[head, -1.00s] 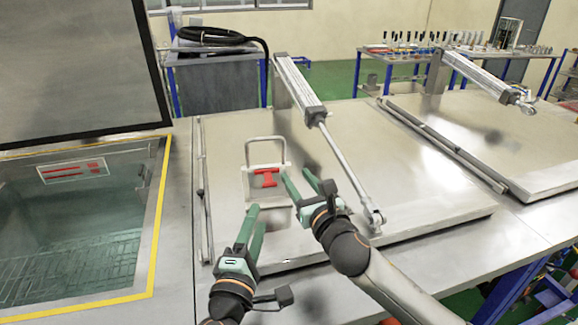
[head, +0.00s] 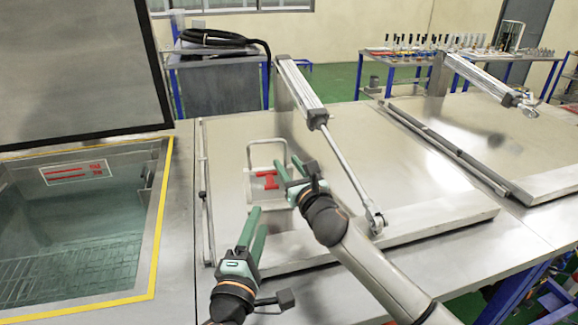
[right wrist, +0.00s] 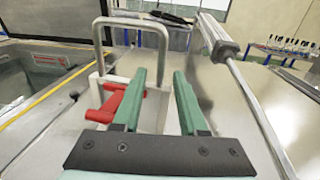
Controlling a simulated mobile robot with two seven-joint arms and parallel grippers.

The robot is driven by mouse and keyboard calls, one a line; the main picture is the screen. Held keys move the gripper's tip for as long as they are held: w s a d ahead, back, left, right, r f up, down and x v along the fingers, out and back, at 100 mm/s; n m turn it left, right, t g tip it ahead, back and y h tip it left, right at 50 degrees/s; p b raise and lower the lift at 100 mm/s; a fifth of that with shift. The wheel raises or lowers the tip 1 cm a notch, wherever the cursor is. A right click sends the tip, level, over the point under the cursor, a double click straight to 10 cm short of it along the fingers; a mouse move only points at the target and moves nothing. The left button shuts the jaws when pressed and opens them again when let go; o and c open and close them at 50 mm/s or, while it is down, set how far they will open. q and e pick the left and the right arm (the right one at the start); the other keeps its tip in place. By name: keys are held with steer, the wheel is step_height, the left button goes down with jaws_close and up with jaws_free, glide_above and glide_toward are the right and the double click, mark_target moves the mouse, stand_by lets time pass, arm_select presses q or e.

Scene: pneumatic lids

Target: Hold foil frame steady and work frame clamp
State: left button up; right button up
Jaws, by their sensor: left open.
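The foil frame (head: 250,188) is a pale square frame with an upright grey loop handle (head: 266,140). It sits on the steel lid, left of the cylinder rod. The red frame clamp (head: 264,180) is on the frame; it also shows in the right wrist view (right wrist: 108,108). My right gripper (head: 289,163) is open and empty, just right of the red clamp. In the right wrist view its two fingers (right wrist: 158,92) are apart, with the red clamp left of them. My left gripper (head: 257,217) is open and empty, in front of the frame.
A pneumatic cylinder (head: 302,90) slants across the lid (head: 420,180), its rod running close right of my right arm. An open tank (head: 75,225) with a yellow rim is at left. A second lid (head: 540,150) lies at right.

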jaws_close()
stand_by(1.0)
arm_select(q)
steer(key=shift+w+r, duration=0.1)
steer(key=shift+w, duration=0.1)
steer(key=shift+c, duration=1.3)
steer(key=w+r+n+y, duration=0.1)
steer(key=w+n, duration=0.1)
steer(key=w+r+n+g+y, duration=0.1)
steer(key=n, duration=0.2)
steer(key=w+a+r+n+y, duration=0.1)
steer(key=w+n, duration=0.1)
steer(key=shift+w+a+r+n+g+y, duration=0.1)
steer(key=shift+w+r+n+g+y, duration=0.05)
steer(key=shift+w+n+g+y, duration=0.25)
jaws_close()
steer(key=s+d+r+n+g, duration=0.2)
steer(key=s+r+n+g, duration=0.1)
steer(key=r+n+g, duration=0.1)
steer(key=s+d+r+n+g+y, duration=0.1)
steer(key=s+d+r+n+g, duration=0.2)
steer(key=r+n+g, duration=0.2)
steer(key=r+n, duration=0.1)
steer(key=n, duration=0.2)
steer(key=shift+s+r, duration=0.2)
steer(key=shift+s, duration=0.1)
